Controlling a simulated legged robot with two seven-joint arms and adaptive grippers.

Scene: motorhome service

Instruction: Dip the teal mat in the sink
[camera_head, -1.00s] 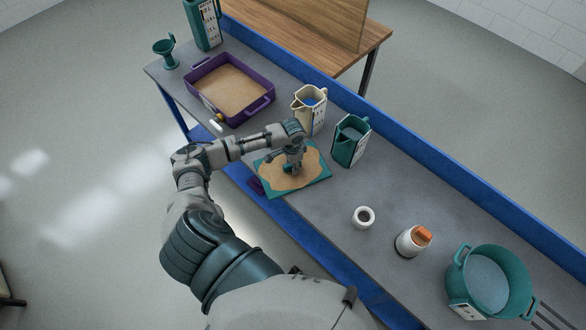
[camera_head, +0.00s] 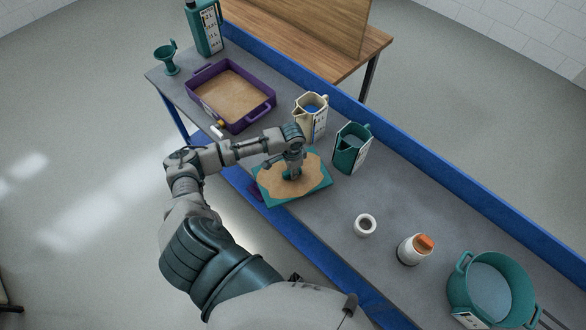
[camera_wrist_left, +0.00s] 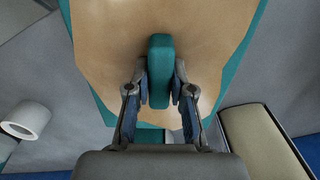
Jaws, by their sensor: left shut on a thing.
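The teal mat (camera_head: 313,190) is a flat teal slab with a tan, irregular top layer, near the front edge of the counter. Its upright teal handle (camera_wrist_left: 159,75) stands in the middle of the tan layer in the left wrist view. My left gripper (camera_head: 292,173) is shut on this handle, one finger on each side (camera_wrist_left: 160,88). I cannot tell whether the mat rests on the counter or is slightly raised. No plainly recognisable sink shows; a purple two-handled basin (camera_head: 262,112) with a tan inside stands farther left. My right gripper is out of view.
A cream jug (camera_head: 312,124) and teal jug (camera_head: 350,157) stand close behind the mat. Right of it are a white ring (camera_head: 365,225), an orange-topped white bottle (camera_head: 412,250) and a teal pot (camera_head: 500,270). A teal funnel-shaped cup (camera_head: 166,62) and canister (camera_head: 204,30) stand far left.

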